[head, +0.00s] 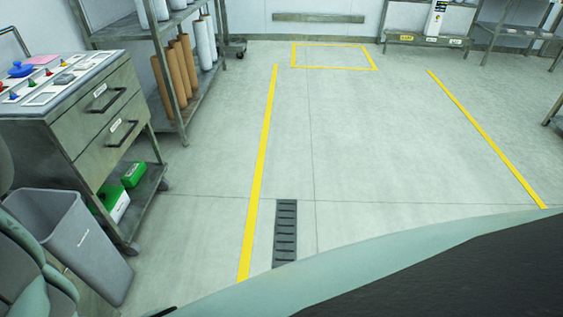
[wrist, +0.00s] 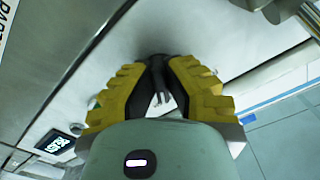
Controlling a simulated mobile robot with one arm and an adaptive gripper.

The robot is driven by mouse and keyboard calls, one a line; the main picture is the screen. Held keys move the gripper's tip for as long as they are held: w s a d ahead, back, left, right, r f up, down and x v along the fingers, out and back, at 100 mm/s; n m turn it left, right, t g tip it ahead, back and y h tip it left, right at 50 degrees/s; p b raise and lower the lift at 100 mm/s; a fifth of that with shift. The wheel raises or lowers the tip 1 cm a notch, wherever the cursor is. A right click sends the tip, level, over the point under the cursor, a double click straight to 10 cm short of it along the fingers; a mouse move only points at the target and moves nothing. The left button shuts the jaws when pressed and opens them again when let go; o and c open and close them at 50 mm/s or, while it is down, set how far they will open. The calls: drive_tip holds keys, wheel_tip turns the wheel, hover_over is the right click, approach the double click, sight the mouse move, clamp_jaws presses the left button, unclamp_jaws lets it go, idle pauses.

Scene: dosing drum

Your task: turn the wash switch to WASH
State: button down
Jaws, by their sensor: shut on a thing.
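In the wrist view my gripper (wrist: 160,70) has its two yellow stepped fingers closed together at the tips on a small dark knob (wrist: 156,55), which appears to be the wash switch. The knob sits on a grey metal panel (wrist: 110,55). The fingers hide most of it, so its setting cannot be read. A small white label with dark marks (wrist: 166,104) shows in the gap between the fingers. The head view shows neither the switch nor my gripper.
A lit display (wrist: 54,143) is on the panel at lower left in the wrist view. In the head view, a drawer cart (head: 95,120), a grey bin (head: 75,240) and a rack (head: 180,130) stand at left.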

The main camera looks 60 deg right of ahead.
drive_tip(key=shift+f, duration=0.1)
drive_tip(key=c, duration=1)
unclamp_jaws()
drive_tip(key=v, duration=1.2)
